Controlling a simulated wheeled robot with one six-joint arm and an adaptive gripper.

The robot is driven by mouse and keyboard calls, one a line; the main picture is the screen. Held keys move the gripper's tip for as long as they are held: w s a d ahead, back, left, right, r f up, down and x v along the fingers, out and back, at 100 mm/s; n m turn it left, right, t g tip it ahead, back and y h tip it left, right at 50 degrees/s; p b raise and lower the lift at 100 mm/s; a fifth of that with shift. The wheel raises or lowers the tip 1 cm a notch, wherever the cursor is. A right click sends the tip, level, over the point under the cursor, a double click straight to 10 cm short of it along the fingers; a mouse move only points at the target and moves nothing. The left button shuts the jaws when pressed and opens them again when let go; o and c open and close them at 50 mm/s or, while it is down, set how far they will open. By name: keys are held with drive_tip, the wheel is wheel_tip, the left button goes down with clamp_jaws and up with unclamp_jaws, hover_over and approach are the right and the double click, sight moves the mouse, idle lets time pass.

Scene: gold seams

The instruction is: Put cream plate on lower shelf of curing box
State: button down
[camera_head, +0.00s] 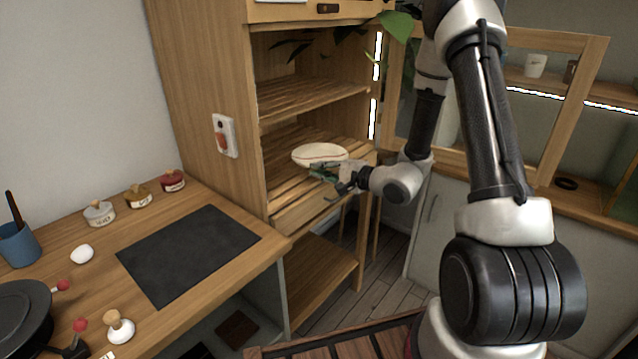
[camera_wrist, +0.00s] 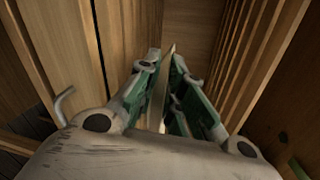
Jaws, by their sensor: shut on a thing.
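The cream plate (camera_head: 319,153), with a thin dark line across it, is in the open wooden curing box (camera_head: 200,90), over the front of its lower slatted shelf (camera_head: 285,178). I cannot tell whether it touches the slats. My gripper (camera_head: 326,172) is at the box's open front, shut on the plate's near edge. In the wrist view the plate (camera_wrist: 158,105) shows edge-on as a thin pale strip between the green-padded fingers (camera_wrist: 167,88). The upper slatted shelf (camera_head: 308,97) is above the plate and empty.
An open glazed door (camera_head: 555,150) stands to the right, near my arm. Leaves (camera_head: 397,25) hang at the box's top right. The bench at left holds a dark mat (camera_head: 188,252), small jars (camera_head: 138,197) and a blue cup (camera_head: 18,245). A drawer with a handle is under the lower shelf.

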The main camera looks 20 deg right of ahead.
drive_tip(key=shift+f, duration=2.55)
drive_tip(key=shift+f, duration=0.1)
drive_tip(key=c, duration=1.5)
unclamp_jaws()
drive_tip(key=shift+c, duration=0.2)
